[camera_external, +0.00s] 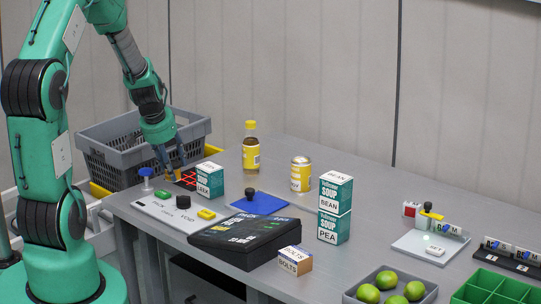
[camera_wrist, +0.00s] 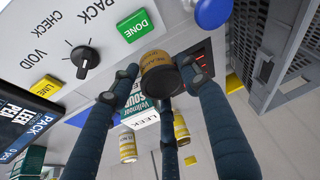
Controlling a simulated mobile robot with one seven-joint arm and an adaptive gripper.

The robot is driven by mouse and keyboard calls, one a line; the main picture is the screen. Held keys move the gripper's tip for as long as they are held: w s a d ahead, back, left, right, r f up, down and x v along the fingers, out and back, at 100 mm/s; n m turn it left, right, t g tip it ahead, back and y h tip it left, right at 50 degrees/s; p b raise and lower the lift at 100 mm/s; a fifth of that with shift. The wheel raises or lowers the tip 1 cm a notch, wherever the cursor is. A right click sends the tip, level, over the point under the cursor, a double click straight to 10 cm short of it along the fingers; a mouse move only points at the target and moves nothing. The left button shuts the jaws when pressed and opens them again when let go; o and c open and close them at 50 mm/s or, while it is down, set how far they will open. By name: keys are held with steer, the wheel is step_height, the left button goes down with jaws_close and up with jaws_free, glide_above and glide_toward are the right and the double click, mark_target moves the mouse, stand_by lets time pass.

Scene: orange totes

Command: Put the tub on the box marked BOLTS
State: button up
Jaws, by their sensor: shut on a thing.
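The tub (camera_wrist: 157,72) has a tan and yellow label and a dark end. In the wrist view it sits between the dark fingers of my gripper (camera_wrist: 165,85), which is shut on it. In the external view my gripper (camera_external: 171,160) is at the left end of the table, beside the LEEK soup carton; the fingers mostly hide the tub there. I cannot tell its exact height above the table. The small brown and white box marked BOLTS (camera_external: 294,262) stands near the table's front edge, well to the right of my gripper, with its top bare.
Close by are the LEEK carton (camera_external: 210,180), a control panel (camera_external: 178,212) and a grey crate (camera_external: 125,150). A lime tray (camera_external: 430,296) is right of the BOLTS box.

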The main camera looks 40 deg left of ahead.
step_height(320, 180, up, 10)
steer(key=shift+f, duration=0.15)
steer(key=s+d+m+g+h+p, duration=0.15)
steer(key=s+d+m, duration=0.4)
steer(key=d, duration=1.15)
steer(key=s+d+m+t+h+b, duration=0.1)
steer(key=s+d+m+h, duration=0.35)
steer(key=d, duration=1.25)
steer(key=s+d+m+g+p, duration=0.1)
steer(key=s+d+m+g, duration=0.2)
steer(key=s+d+m, duration=0.8)
steer(key=shift+n, duration=0.9)
steer(key=f, duration=0.1)
steer(key=s+d+f, duration=0.1)
steer(key=f, duration=0.3)
steer(key=shift+s+d, duration=0.3)
steer(key=w+d, duration=0.2)
steer(key=w, duration=0.3)
steer(key=w+d+f, duration=0.1)
steer(key=w+d, duration=0.1)
steer(key=w, duration=0.3)
steer(key=w+d+b, duration=0.1)
steer(key=w+d, duration=0.1)
steer(key=w, duration=0.2)
steer(key=shift+w+f, duration=0.25)
steer(key=shift+w, duration=0.15)
steer(key=shift+c, duration=0.2)
